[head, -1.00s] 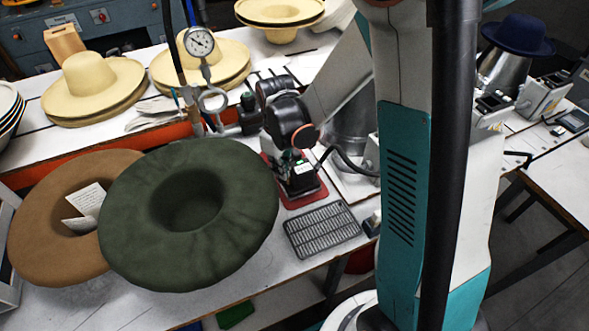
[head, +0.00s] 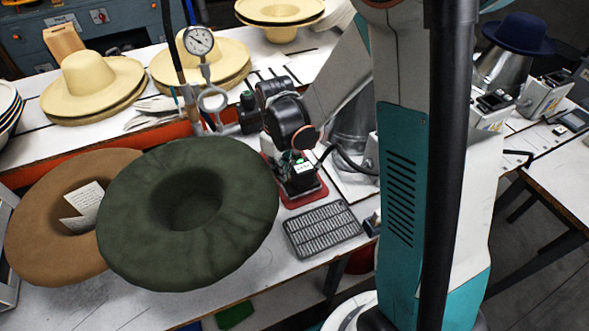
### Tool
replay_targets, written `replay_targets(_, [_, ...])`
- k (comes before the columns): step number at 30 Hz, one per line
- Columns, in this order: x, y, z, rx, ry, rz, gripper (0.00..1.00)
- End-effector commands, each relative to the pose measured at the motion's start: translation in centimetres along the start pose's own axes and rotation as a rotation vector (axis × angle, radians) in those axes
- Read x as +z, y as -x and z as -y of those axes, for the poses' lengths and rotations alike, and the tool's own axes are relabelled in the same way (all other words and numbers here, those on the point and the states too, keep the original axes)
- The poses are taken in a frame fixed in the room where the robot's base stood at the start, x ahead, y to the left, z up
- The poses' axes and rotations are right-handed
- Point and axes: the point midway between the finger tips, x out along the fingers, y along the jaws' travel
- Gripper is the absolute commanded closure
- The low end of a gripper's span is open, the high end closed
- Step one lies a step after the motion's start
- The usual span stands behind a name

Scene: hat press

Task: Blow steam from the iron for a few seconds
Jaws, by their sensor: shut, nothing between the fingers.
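The iron (head: 296,186) is a small dark shape on a red pad (head: 306,198) at the right part of the bench. My gripper (head: 297,164) is shut and points down from my black wrist, right over the iron. It holds nothing that I can make out. The wrist and fingers hide much of the iron, and I cannot tell whether the fingertips touch it. A dark hose runs off to the right beside it. I see no clear steam.
A green felt hat (head: 190,215) and a brown one (head: 45,235) with a paper lie to the left. A metal grate (head: 323,229) is in front of the pad. A pressure gauge (head: 199,41) and straw-coloured hats (head: 92,85) stand behind.

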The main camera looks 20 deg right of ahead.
Motion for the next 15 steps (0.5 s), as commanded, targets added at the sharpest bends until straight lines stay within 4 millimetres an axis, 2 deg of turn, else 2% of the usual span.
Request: replay_targets(15, [0.00,-1.01,0.00,0.000,0.000,0.000,1.00])
